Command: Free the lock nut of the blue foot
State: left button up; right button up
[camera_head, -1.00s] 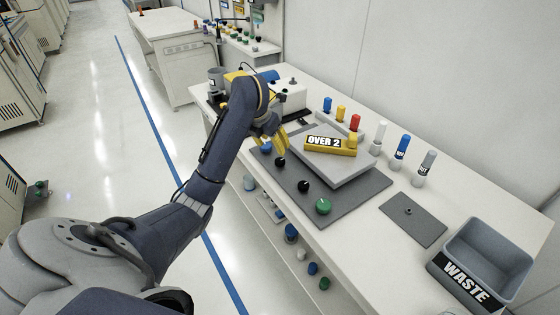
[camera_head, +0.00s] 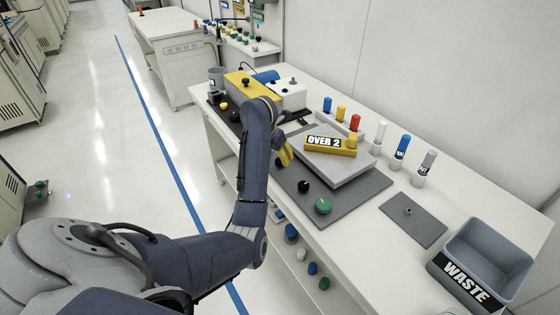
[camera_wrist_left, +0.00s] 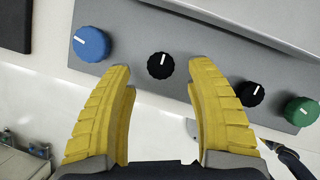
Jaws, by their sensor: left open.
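The blue foot knob (camera_wrist_left: 91,44) sits at the left of the grey plate in the left wrist view; my arm hides it in the head view. A black knob with a white mark (camera_wrist_left: 160,65) is beside it. A second black knob (camera_wrist_left: 250,94) and a green knob (camera_wrist_left: 301,111) follow to the right; the green one also shows in the head view (camera_head: 323,206). My left gripper (camera_wrist_left: 163,75) is open, its yellow fingertips either side of the first black knob, with gaps on both sides. Whether the fingers are down at its height is unclear. My right gripper is not in view.
A grey block (camera_head: 345,172) with a yellow "OVER 2" bar (camera_head: 345,152) lies behind the knobs. Several coloured pegs stand along the back. A small grey plate (camera_head: 413,222) and a grey WASTE bin (camera_head: 490,250) are at the right. Bare white tabletop lies between.

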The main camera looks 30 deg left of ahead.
aim_at(280, 160)
pick_arm(q)
jog(key=shift+x, duration=2)
jog(key=shift+o, duration=0.3)
jog(key=shift+d, duration=0.1)
grip_shut()
